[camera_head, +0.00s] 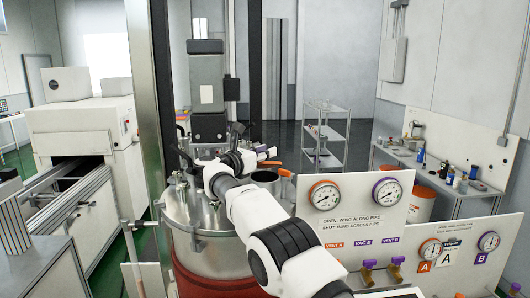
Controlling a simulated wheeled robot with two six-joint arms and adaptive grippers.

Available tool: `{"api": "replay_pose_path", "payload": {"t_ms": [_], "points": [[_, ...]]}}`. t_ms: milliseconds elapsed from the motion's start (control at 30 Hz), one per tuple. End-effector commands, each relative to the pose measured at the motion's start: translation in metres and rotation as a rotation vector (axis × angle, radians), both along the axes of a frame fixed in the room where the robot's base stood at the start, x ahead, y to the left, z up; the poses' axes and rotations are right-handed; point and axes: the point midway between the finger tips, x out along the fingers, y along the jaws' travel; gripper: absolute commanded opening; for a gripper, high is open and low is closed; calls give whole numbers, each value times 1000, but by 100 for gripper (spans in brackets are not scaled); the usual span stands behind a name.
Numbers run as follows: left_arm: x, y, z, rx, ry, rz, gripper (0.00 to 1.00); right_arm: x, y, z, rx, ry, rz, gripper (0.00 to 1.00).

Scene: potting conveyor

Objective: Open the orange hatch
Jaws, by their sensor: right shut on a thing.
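A round steel vessel lid (200,212) sits on a red-brown vessel. A purple-tipped handle (271,152) is close by. My right arm reaches from the lower right over the lid. My wrist and the fittings partly hide the grip. My left gripper is not in view.
A grey motor unit (207,82) stands over the lid. A panel with gauges (344,205) and several valves is at the right front. A white conveyor machine (88,125) is at the left. A shelf cart (325,135) and a workbench (440,172) stand behind.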

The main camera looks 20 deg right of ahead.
Motion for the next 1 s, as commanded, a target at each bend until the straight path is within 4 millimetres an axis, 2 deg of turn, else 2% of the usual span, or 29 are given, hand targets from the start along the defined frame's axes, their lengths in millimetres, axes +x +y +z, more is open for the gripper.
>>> {"api": "replay_pose_path", "payload": {"t_ms": [600, 633, 1000], "points": [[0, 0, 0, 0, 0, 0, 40, 1, 1, -1, 1, 0, 4, 0], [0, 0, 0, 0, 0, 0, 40, 1, 1, -2, 1, 2, 4, 40], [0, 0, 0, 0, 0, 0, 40, 0, 0, -2, 1, 2, 2, 41]]}}
